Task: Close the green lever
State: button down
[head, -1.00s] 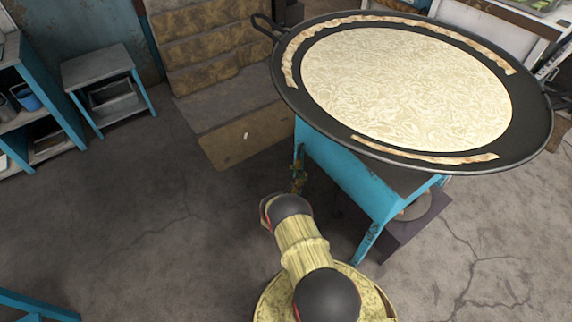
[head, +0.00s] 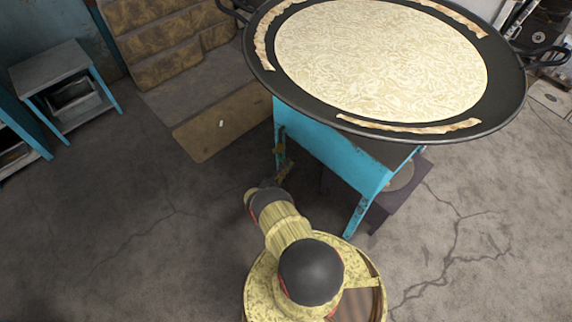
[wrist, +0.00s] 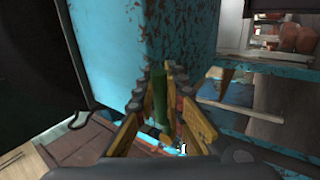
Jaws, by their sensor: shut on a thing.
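The green lever (wrist: 161,105) stands upright in the middle of the wrist view, in front of a rusty blue panel (wrist: 165,45). My gripper (wrist: 160,80) has its yellow-brown, dark-edged fingers on both sides of the lever and is shut on it. The lever's lower end is partly hidden between the fingers. In the head view, my arm reaches toward the left leg of the blue stand (head: 335,155). The lever cannot be made out there.
A large black pan (head: 262,80) with a pale flatbread (head: 380,55) and browned strips sits on the blue stand. A small grey side table (head: 50,68) and brown steps (head: 160,40) are at the left. The cracked floor at the lower left is clear.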

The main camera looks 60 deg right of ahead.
jog(key=shift+a+f, duration=0.1)
jog(key=c, duration=1.9)
grip_release()
jog(key=shift+r, duration=5)
